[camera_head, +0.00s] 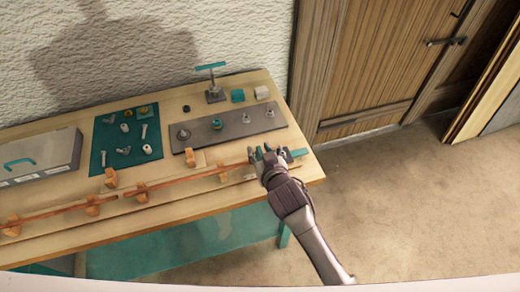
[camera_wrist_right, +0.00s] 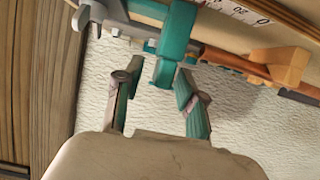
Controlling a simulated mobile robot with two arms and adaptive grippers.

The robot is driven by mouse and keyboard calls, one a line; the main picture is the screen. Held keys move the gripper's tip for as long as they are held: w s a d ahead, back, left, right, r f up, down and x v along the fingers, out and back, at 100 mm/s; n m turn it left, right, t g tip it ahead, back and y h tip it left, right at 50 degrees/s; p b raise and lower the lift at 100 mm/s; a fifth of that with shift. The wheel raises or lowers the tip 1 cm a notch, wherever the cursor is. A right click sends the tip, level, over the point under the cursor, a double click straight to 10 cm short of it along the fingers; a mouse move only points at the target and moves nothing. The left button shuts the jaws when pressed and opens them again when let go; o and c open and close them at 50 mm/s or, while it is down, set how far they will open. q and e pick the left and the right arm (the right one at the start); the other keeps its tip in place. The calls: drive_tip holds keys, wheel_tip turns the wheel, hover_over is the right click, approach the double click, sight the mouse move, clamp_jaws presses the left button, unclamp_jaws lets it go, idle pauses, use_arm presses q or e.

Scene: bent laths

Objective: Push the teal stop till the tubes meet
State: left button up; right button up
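The teal stop (camera_wrist_right: 176,42) stands at the right end of the tube line, and teal also shows there in the head view (camera_head: 296,153). A copper-brown tube (camera_head: 190,178) runs left from it through orange supports (camera_head: 222,172). A second tube (camera_head: 50,212) lies in line farther left; a small gap seems to show between them. My right gripper (camera_head: 263,157) is at the stop. In the wrist view its fingers (camera_wrist_right: 157,82) are apart, with the stop's lower part near and between their tips; contact is unclear. My left gripper is not in view.
A grey plate (camera_head: 240,122) with metal fittings and a teal mat (camera_head: 105,155) with small parts lie behind the tubes. A grey case (camera_head: 40,158) stands left, and a teal-topped stand (camera_head: 212,80) at the back. Open floor (camera_head: 420,200) lies right of the table.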

clamp_jaws()
idle(0.3)
drive_tip(key=shift+a, duration=0.1)
